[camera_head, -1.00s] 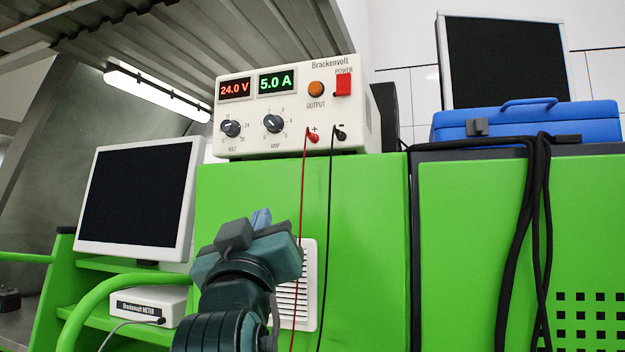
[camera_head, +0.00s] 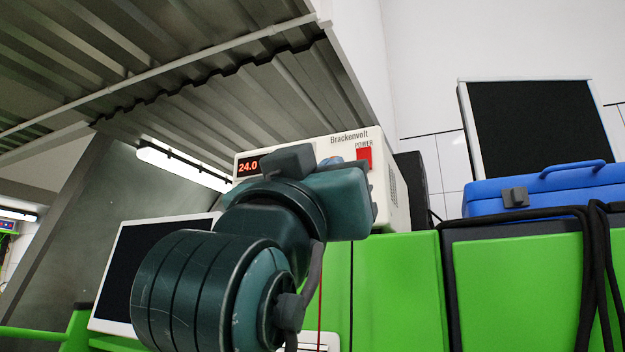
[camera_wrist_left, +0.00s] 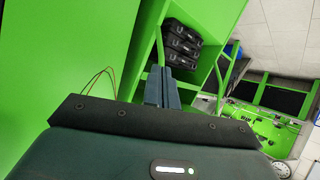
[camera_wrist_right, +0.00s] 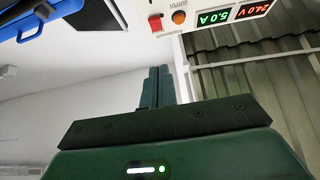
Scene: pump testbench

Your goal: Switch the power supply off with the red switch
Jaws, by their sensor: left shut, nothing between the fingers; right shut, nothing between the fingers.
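The cream power supply (camera_head: 393,180) stands on the green cabinet. Its red switch (camera_head: 364,158) sits at the upper right of its front, under the word POWER. My right gripper (camera_head: 331,163) is raised in front of the supply and hides the knobs and most of the displays; its fingertips barely show there. In the right wrist view the supply appears upside down, with the red switch (camera_wrist_right: 155,23) beyond the shut, empty fingers (camera_wrist_right: 158,72), apart from them. The displays are lit: 24.0 V and 5.0 A. My left gripper (camera_wrist_left: 162,75) is shut and empty beside the green cabinet, outside the head view.
A blue case (camera_head: 540,190) with black cables (camera_head: 585,260) lies right of the supply, before a dark monitor (camera_head: 538,130). Another monitor (camera_head: 130,260) stands at left. Black cases (camera_wrist_left: 181,46) sit on a green shelf in the left wrist view.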

